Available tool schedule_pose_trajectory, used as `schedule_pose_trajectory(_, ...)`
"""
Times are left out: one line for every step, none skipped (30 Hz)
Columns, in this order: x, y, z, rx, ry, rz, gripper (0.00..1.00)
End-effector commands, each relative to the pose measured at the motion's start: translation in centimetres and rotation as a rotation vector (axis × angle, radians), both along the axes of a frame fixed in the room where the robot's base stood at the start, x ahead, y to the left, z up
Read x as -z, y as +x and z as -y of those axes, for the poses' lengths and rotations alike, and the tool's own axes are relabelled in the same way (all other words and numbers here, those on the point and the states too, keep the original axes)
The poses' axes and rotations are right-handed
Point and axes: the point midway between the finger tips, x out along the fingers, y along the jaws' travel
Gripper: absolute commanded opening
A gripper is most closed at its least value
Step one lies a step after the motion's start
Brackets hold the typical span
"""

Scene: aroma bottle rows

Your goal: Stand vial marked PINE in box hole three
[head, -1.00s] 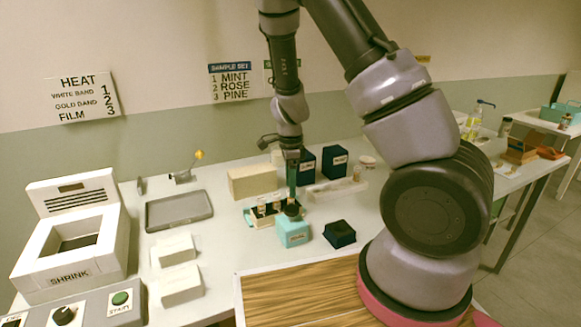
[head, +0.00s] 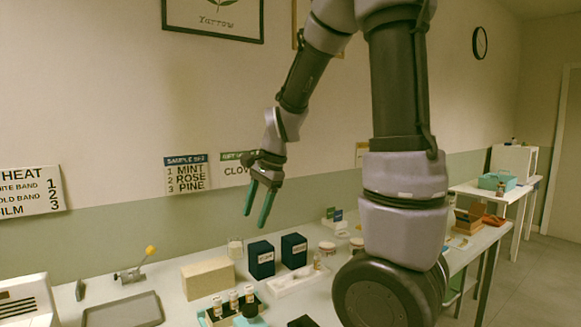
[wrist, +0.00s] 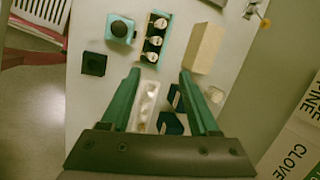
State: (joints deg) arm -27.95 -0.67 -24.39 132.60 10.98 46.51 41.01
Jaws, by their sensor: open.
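The small sample box (head: 208,320) stands on the table with three small vials (head: 233,299) upright in a row in it. The box also shows in the wrist view (wrist: 148,60), with three round vial tops in line. The vial labels are too small to read, so I cannot tell which is PINE. The wall sign (head: 186,174) reads 1 MINT, 2 ROSE, 3 PINE. My gripper (head: 254,222) is raised well above the table, fingers apart. In the wrist view my gripper (wrist: 160,72) has nothing between its teal fingers.
A beige block (head: 207,277) stands behind the sample box. Two dark boxes (head: 261,260) and a white tray (head: 297,282) stand to its right. A teal box with a dark round top (wrist: 120,28) and a dark cube (wrist: 94,63) are close by. A grey tray (head: 122,311) lies left.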

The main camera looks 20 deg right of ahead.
Motion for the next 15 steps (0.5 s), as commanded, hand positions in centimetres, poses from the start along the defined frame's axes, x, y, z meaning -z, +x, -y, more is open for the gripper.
schedule_pose_trajectory(-2.0,-0.9,0.6,-0.048,0.012,0.056,0.61)
schedule_pose_trajectory(-3.0,-1.4,0.8,-0.084,0.013,0.086,0.61)
schedule_pose_trajectory(-4.2,-2.2,1.1,-0.131,0.009,0.129,0.61)
schedule_pose_trajectory(-5.2,-2.8,1.4,-0.167,0.004,0.163,0.61)
schedule_pose_trajectory(-6.1,-3.4,1.6,-0.203,-0.004,0.197,0.61)
schedule_pose_trajectory(-7.2,-4.3,2.0,-0.249,-0.019,0.240,0.61)
schedule_pose_trajectory(-8.1,-5.0,2.2,-0.283,-0.032,0.274,0.61)
schedule_pose_trajectory(-8.9,-5.7,2.5,-0.316,-0.049,0.308,0.61)
schedule_pose_trajectory(-9.8,-6.6,2.8,-0.361,-0.076,0.351,0.61)
schedule_pose_trajectory(-10.5,-7.3,3.0,-0.393,-0.098,0.384,0.61)
schedule_pose_trajectory(-11.1,-8.0,3.2,-0.425,-0.122,0.415,0.61)
schedule_pose_trajectory(-11.8,-9.0,3.5,-0.466,-0.156,0.451,0.61)
schedule_pose_trajectory(-12.3,-9.6,3.6,-0.494,-0.182,0.475,0.61)
schedule_pose_trajectory(-12.7,-10.2,3.8,-0.519,-0.209,0.498,0.61)
schedule_pose_trajectory(-13.2,-11.0,3.9,-0.551,-0.244,0.525,0.61)
